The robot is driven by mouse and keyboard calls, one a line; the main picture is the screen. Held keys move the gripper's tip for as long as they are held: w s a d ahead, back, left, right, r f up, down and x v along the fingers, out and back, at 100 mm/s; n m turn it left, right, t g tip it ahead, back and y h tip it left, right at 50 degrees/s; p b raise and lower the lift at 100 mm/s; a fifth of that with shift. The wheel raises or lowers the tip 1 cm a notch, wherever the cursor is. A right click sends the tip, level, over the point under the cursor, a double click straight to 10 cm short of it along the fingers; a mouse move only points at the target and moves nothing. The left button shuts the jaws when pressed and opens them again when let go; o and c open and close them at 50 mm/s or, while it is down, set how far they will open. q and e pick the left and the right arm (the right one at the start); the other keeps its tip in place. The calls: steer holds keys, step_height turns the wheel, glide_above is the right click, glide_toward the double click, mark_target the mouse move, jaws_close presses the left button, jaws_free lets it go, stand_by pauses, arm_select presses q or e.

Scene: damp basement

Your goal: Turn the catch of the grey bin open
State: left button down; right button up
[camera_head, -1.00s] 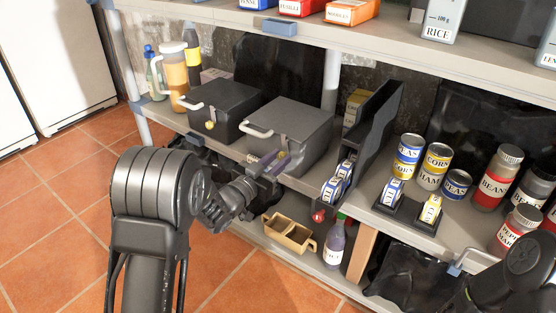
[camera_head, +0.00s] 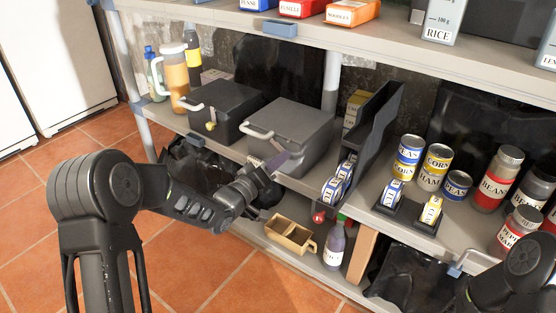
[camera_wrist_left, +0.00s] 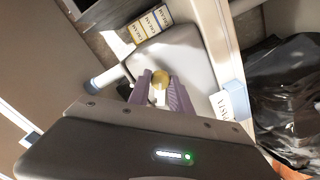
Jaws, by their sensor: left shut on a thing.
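The grey bin (camera_head: 300,128) stands on the middle shelf, lid down, with a pale handle (camera_head: 258,132) along its lid. In the left wrist view its grey body (camera_wrist_left: 185,50) fills the middle, and the brass-coloured catch (camera_wrist_left: 160,77) shows on its front. My left gripper (camera_head: 277,160) is at the front of the bin. In the left wrist view its purple fingers (camera_wrist_left: 160,92) stand on either side of the catch and are shut on it. In the head view the fingers mostly hide the catch. Only part of my right arm shows at the lower right; its gripper is out of view.
A darker bin (camera_head: 225,103) with its own catch stands left of the grey bin. A dark upright file holder (camera_head: 375,125) stands close on its right. Below are a tan divided tray (camera_head: 290,235) and a bottle (camera_head: 334,247). Several cans and jars stand farther right.

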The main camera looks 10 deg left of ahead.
arm_select(q)
steer(key=n+p, duration=0.1)
steer(key=n, duration=0.5)
steer(key=shift+p, duration=0.35)
steer(key=c, duration=1.2)
jaws_free()
steer(key=shift+o, duration=0.2)
steer(key=p+v, duration=0.2)
steer(key=v, duration=0.6)
